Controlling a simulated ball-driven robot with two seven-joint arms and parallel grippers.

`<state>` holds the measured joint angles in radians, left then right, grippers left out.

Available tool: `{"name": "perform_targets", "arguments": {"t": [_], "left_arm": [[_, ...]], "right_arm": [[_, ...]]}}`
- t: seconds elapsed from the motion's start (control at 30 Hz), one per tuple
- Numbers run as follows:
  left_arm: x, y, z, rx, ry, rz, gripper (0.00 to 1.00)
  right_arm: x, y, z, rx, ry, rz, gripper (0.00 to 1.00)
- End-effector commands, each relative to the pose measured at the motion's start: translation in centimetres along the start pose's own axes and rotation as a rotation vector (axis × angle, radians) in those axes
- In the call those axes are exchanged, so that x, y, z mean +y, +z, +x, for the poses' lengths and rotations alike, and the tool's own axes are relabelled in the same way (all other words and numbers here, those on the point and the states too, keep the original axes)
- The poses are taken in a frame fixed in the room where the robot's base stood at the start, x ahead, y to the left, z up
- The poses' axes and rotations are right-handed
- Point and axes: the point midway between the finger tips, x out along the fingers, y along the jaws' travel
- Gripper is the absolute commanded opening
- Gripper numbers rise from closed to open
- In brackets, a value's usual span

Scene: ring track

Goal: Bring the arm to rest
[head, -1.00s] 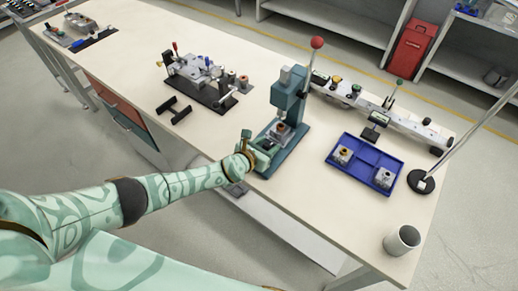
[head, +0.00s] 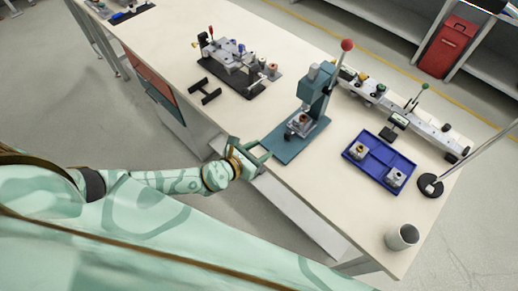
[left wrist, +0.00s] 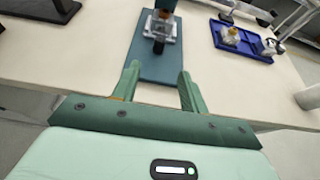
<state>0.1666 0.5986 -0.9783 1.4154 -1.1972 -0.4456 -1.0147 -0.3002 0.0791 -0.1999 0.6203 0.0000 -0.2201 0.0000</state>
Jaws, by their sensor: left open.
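My left arm comes in from the left in the head view. Its gripper (head: 255,156) is at the front edge of the workbench (head: 345,212), just short of the teal press (head: 314,100). In the left wrist view the two green fingers (left wrist: 158,92) stand apart with nothing between them. My right gripper does not show.
A blue tray (head: 379,160) with two small fittings lies right of the press. A metal fixture (head: 235,65) and a black bracket (head: 204,92) are at left.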

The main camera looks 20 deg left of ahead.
Motion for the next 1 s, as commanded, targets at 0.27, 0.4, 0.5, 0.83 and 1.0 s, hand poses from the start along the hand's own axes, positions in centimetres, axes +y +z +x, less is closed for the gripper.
{"name": "perform_targets", "arguments": {"t": [0.27,0.4,0.5,0.83,1.0], "left_arm": [[0.0,0.0,0.0,0.0,0.0,-0.001,0.44],[0.0,0.0,0.1,0.0,-0.001,-0.012,0.44],[-0.1,-0.4,0.0,0.017,-0.004,-0.146,0.44],[7.7,-24.1,-4.4,0.14,0.722,-1.927,0.44],[3.1,-36.7,-12.5,0.006,1.168,-2.481,0.44]], "right_arm": [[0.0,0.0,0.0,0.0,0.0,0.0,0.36],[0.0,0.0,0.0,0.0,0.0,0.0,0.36],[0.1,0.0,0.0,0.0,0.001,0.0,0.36],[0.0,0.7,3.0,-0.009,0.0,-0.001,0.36],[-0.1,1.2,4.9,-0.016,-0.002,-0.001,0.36]]}}
